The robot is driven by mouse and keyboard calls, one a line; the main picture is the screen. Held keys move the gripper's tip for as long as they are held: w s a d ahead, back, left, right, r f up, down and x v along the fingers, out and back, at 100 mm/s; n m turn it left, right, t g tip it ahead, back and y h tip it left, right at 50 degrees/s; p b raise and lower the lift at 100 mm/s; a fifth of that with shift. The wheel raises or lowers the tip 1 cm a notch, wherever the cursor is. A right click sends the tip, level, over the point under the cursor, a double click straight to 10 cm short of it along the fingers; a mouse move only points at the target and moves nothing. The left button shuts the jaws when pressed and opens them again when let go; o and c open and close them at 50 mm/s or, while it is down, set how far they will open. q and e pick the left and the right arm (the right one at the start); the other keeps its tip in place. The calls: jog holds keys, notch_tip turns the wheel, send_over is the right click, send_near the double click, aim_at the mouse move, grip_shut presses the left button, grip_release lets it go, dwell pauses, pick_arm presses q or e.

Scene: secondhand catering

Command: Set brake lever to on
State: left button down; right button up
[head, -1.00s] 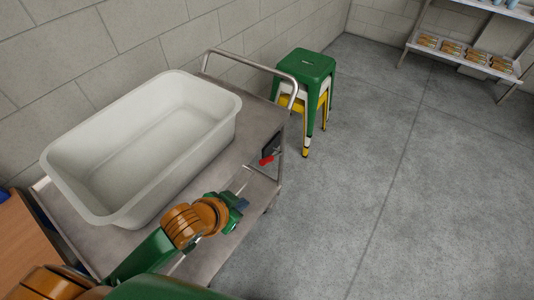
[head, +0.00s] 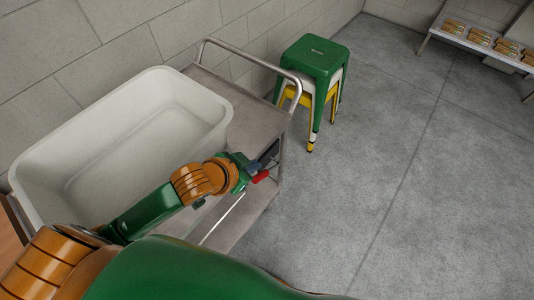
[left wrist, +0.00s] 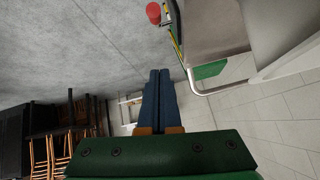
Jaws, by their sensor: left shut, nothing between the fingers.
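The brake lever with a red end (head: 260,177) is on the near right side of the metal cart (head: 262,128), by the corner post. In the left wrist view the red end (left wrist: 153,12) shows at the top, beyond the fingertips and slightly left of them. My left gripper (head: 262,160) reaches across the cart's near side and is close to the lever. Its blue fingers (left wrist: 160,72) are closed together with nothing between them. I cannot tell whether it touches the lever. The lever's mount is partly hidden by the gripper. My right gripper is not in view.
A large white tub (head: 120,140) stands on the cart. Stacked stools (head: 315,65), green on top, stand beyond the cart's handle (head: 250,55). A low shelf with food packs (head: 480,38) is at the far right. The floor (head: 400,180) to the right is clear.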

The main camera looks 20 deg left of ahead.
pick_arm(q)
send_over(261, 176)
jog(key=d, duration=0.1)
notch_tip(261, 176, down, 6)
jog(key=f, duration=0.3)
jog(key=shift+w+a+f, duration=0.25)
jog(key=shift+a+f, duration=0.1)
jog(key=shift+s+a+f, duration=0.2)
jog(key=shift+s+f, duration=0.05)
jog(key=shift+s, duration=0.2)
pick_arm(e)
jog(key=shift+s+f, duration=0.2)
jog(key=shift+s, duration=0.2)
pick_arm(q)
jog(key=shift+w, duration=0.1)
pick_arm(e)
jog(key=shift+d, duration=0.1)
